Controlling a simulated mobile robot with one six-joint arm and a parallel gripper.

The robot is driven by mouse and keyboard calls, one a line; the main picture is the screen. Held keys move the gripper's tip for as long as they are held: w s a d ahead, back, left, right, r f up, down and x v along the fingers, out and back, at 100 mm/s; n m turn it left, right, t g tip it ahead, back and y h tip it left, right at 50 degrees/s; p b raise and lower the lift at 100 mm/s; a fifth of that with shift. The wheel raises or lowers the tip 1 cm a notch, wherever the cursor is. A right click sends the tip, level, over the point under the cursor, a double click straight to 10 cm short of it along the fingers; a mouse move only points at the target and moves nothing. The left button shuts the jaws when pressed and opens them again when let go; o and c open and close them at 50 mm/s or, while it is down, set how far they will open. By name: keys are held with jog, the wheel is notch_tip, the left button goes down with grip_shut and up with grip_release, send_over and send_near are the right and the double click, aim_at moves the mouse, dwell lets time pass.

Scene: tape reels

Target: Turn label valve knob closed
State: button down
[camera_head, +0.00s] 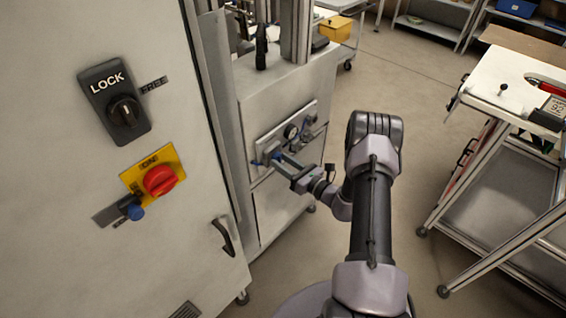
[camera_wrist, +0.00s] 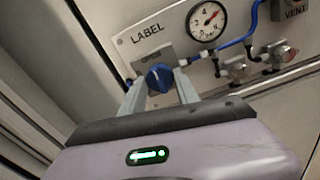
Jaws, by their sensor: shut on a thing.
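The label valve knob (camera_wrist: 159,77) is a blue round knob with a pointer ridge, on a grey plate under the word LABEL in the wrist view. My gripper (camera_wrist: 160,86) has one finger on each side of the knob and is shut on it. In the head view my gripper (camera_head: 276,164) reaches left to the valve panel (camera_head: 268,139) on the grey machine. The knob is small and partly hidden there.
Blue tubing and small valve fittings (camera_wrist: 233,70) sit close to the right of the knob. A tall cabinet (camera_head: 60,200) with a lock switch and a red knob (camera_head: 160,180) stands at the left. A white-topped cart (camera_head: 510,85) is at the right. Floor between is clear.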

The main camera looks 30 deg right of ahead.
jog(key=shift+n, duration=0.3)
jog(key=shift+n+b, duration=5.6)
jog(key=shift+n, duration=3.2)
jog(key=c, duration=0.9)
grip_release()
